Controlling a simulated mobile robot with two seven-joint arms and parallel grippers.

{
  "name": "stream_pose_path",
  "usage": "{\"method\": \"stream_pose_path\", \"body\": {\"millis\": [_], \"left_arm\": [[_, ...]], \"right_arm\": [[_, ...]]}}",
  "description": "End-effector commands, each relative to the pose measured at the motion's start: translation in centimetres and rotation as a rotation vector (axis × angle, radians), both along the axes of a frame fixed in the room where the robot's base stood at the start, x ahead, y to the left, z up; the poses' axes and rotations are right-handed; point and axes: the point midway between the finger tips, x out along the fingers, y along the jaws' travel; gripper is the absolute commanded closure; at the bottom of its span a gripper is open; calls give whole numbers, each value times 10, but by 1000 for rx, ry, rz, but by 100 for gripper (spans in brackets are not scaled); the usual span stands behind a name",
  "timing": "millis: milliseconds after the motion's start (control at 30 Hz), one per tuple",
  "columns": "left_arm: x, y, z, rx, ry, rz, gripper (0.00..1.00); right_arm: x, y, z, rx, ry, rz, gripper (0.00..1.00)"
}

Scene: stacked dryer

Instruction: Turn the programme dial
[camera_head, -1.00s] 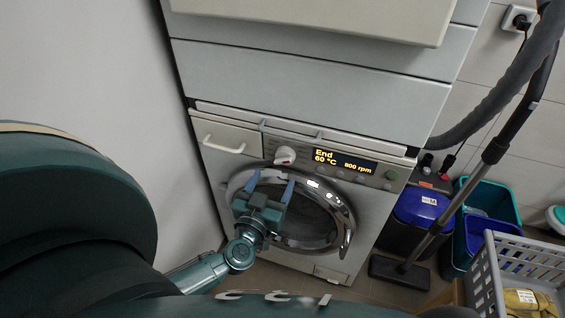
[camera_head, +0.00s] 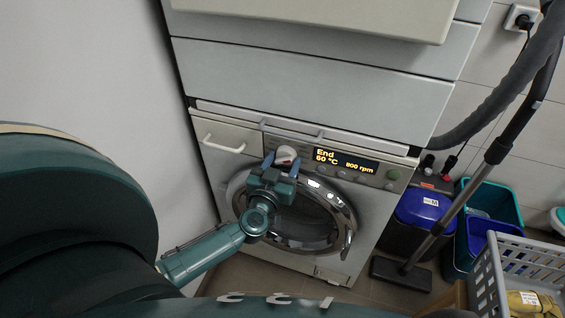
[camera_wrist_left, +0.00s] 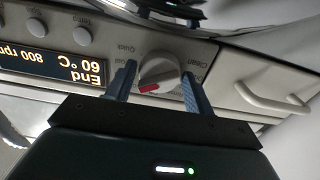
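The programme dial (camera_head: 286,152) is a round white knob with a red mark, on the washing machine's control panel left of the lit display (camera_head: 346,161). In the left wrist view the dial (camera_wrist_left: 158,70) shows between my two blue fingers, its red mark toward my gripper. My left gripper (camera_head: 282,164) is at the dial, one finger on each side. In the left wrist view the gripper (camera_wrist_left: 158,80) looks open, with small gaps beside the knob; contact cannot be made out. The display reads "End", "60 °C" and "800 rpm". My right gripper is out of view.
The round door (camera_head: 347,215) lies below the panel, behind my left arm. A drawer handle (camera_head: 224,146) is left of the dial. A vacuum tube (camera_head: 471,185), blue-lidded bin (camera_head: 424,206) and grey basket (camera_head: 487,290) stand at the right.

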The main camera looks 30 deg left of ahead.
Motion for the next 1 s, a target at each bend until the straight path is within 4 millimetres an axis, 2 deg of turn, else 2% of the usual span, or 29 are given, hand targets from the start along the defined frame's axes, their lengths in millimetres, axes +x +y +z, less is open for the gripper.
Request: {"method": "stream_pose_path", "body": {"millis": [33, 333, 667, 1000], "left_arm": [[0, 0, 0, 0, 0, 0, 52], [0, 0, 0, 0, 0, 1, 75], [0, 0, 1, -53, -13, 2, 75], [0, -1, 1, -290, -68, 2, 75]], "right_arm": [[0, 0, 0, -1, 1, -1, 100], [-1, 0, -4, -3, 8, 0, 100], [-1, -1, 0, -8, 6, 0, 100], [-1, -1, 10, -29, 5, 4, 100]]}}
